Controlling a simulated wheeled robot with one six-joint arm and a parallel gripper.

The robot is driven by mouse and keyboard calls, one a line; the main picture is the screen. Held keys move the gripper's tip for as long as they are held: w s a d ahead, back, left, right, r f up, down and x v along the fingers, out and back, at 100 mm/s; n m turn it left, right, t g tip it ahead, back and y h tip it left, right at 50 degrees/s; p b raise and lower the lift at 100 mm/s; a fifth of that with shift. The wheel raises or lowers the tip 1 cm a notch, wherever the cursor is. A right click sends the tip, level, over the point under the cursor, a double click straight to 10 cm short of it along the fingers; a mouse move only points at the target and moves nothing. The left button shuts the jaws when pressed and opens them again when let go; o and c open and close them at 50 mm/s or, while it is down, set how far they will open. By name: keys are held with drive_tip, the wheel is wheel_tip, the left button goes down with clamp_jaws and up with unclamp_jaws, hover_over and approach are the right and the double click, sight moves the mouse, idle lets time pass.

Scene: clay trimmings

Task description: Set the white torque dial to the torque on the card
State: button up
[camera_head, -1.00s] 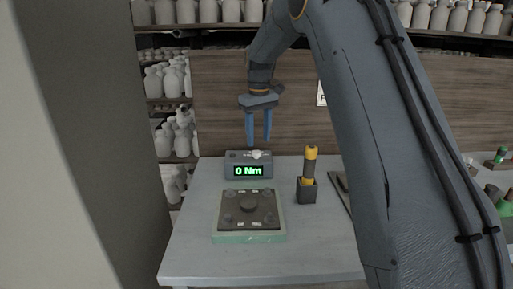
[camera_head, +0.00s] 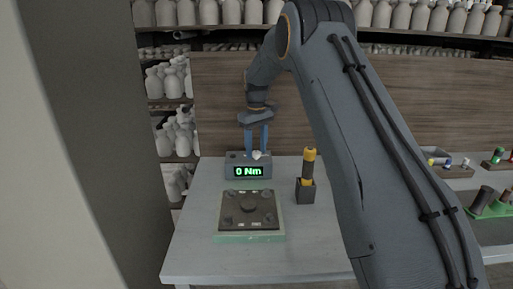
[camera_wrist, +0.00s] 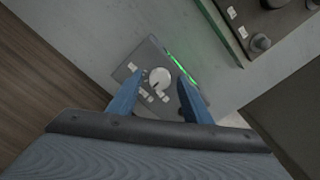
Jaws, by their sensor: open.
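The white torque dial (camera_wrist: 160,78) sits on top of a grey box (camera_head: 233,171), whose front display (camera_head: 248,171) reads "0 Nm" in green. In the wrist view the dial is round with a dark pointer mark, and small white labels lie around part of it. My gripper (camera_head: 257,151) is open, pointing down, with its blue fingertips just above the box. In the wrist view its fingers (camera_wrist: 158,92) stand on either side of the dial, apart from it. The label text is too small to read. The card is not clearly visible; my arm may hide it.
A dark plate on a green-edged base (camera_head: 250,238) lies in front of the box. A yellow-and-black tool (camera_head: 308,165) stands in a dark holder (camera_head: 305,196) to the right. Trays with green parts (camera_head: 492,207) are at far right. The table's front left is clear.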

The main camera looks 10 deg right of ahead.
drive_tip(key=shift+f, duration=0.1)
drive_tip(key=c, duration=1.1)
drive_tip(key=shift+o, duration=0.2)
drive_tip(key=shift+m, duration=0.3)
drive_tip(key=m, duration=0.3)
drive_tip(key=shift+b, duration=0.35)
drive_tip(key=shift+m, duration=2)
drive_tip(key=o, duration=1.1)
drive_tip(key=shift+c, duration=0.2)
